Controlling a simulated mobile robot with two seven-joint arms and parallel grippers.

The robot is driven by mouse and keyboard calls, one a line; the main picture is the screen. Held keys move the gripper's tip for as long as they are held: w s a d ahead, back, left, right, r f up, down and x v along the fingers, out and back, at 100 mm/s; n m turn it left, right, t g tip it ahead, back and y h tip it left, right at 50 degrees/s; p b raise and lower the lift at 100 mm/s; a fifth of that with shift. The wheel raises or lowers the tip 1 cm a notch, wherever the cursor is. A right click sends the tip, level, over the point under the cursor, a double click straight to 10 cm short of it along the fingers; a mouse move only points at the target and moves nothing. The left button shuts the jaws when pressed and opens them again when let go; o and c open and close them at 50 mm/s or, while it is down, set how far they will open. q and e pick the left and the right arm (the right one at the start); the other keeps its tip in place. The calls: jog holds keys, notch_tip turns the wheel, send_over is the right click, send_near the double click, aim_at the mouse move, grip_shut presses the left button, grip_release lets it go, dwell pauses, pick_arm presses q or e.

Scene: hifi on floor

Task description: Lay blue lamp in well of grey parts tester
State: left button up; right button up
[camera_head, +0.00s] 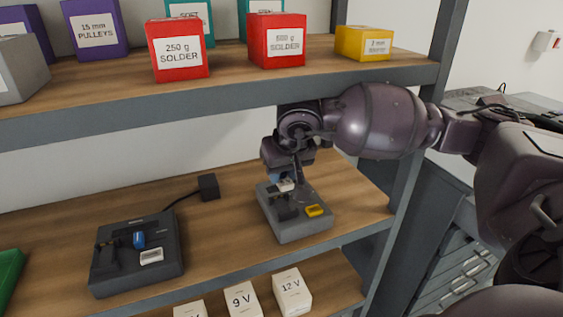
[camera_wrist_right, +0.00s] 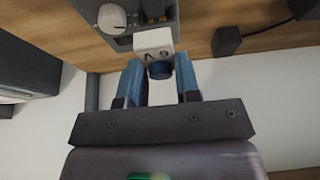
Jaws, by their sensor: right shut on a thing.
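The grey parts tester (camera_head: 297,230) stands on the middle shelf, with a dark raised part and a yellow piece on top. It shows partly at the top of the right wrist view (camera_wrist_right: 95,12), with a white knob. My right gripper (camera_head: 284,178) is over its back part. My left gripper is out of view.
A black device (camera_head: 137,275) with a blue part and a white part stands left on the same shelf, wired to a black block (camera_head: 208,187). The upper shelf (camera_head: 225,95) with boxes is close above my right arm. Bare wood lies between the devices.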

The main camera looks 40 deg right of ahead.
aim_at(280, 201)
jog(key=shift+w+d+r, duration=0.1)
jog(key=shift+w+r, duration=0.05)
jog(key=shift+r, duration=0.1)
jog(key=shift+w+d+f, duration=0.1)
jog(key=shift+d+f, duration=0.05)
jog(key=shift+f, duration=0.65)
jog(key=shift+f+b, duration=0.65)
jog(key=shift+f, duration=0.75)
jog(key=shift+f+b, duration=0.3)
jog(key=shift+f, duration=0.15)
jog(key=shift+f+b, duration=0.3)
jog(key=shift+f, duration=0.05)
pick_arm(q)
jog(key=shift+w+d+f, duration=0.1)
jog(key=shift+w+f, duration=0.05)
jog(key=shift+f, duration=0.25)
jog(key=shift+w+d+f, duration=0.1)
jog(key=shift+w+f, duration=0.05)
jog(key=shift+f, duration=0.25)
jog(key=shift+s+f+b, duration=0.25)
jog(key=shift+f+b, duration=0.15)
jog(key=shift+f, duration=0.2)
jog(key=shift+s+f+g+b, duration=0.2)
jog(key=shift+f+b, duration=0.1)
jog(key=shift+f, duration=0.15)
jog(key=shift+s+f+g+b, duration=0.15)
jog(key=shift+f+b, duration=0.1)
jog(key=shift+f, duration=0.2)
pick_arm(e)
jog(key=shift+f, duration=0.45)
